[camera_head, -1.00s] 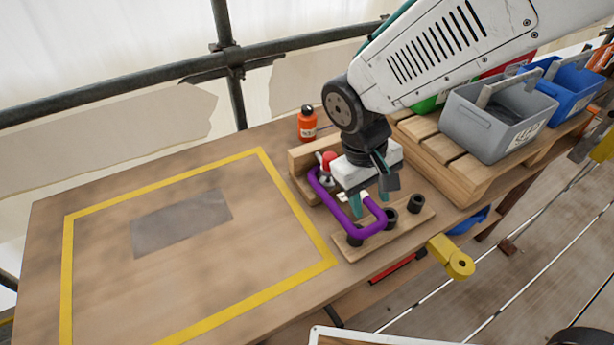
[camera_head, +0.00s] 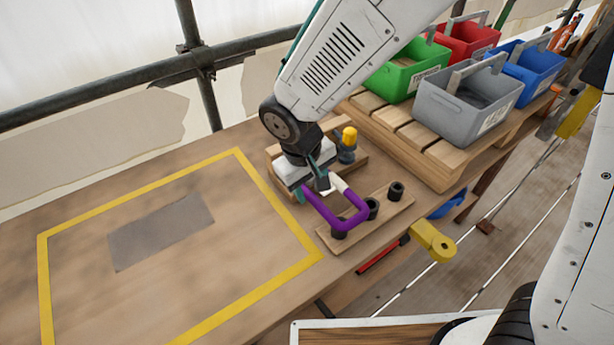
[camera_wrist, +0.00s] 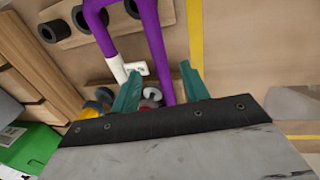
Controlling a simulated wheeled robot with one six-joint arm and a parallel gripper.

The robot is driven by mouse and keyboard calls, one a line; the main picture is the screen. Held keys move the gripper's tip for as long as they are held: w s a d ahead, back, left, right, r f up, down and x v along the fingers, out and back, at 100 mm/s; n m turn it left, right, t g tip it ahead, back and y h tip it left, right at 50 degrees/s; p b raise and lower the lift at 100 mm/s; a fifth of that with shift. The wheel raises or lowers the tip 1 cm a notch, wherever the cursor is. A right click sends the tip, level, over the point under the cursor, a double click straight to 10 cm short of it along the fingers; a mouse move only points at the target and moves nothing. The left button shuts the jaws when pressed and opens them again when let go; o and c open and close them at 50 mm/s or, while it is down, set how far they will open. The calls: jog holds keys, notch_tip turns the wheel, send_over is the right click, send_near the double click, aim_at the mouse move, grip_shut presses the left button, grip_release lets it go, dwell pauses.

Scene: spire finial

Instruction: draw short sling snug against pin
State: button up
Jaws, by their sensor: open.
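The purple sling (camera_head: 350,222) is a loop with a white sleeve (camera_head: 338,184) on one side. Its front bend lies at the black pegs of the front board. My gripper (camera_head: 312,188) is open over the sling's back part. In the wrist view, one purple strand (camera_wrist: 158,55) runs down between the spread teal fingers (camera_wrist: 160,88), and the white sleeve (camera_wrist: 117,68) is left of them. A grey and red pin top (camera_wrist: 151,95) shows between the fingers, beside the strand. My gripper hides the sling's back end and this pin in the head view.
A yellow-topped post (camera_head: 347,140) stands on the back block. Black pegs (camera_head: 396,190) stand on the front board (camera_head: 375,220). Grey (camera_head: 468,105), green (camera_head: 400,75), red and blue bins sit on the slatted platform at right.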

aim_at(315, 200)
jog(key=f, duration=0.4)
jog(key=shift+w+d+f, duration=0.15)
jog(key=shift+d+f, duration=0.2)
jog(key=shift+f, duration=0.05)
grip_shut()
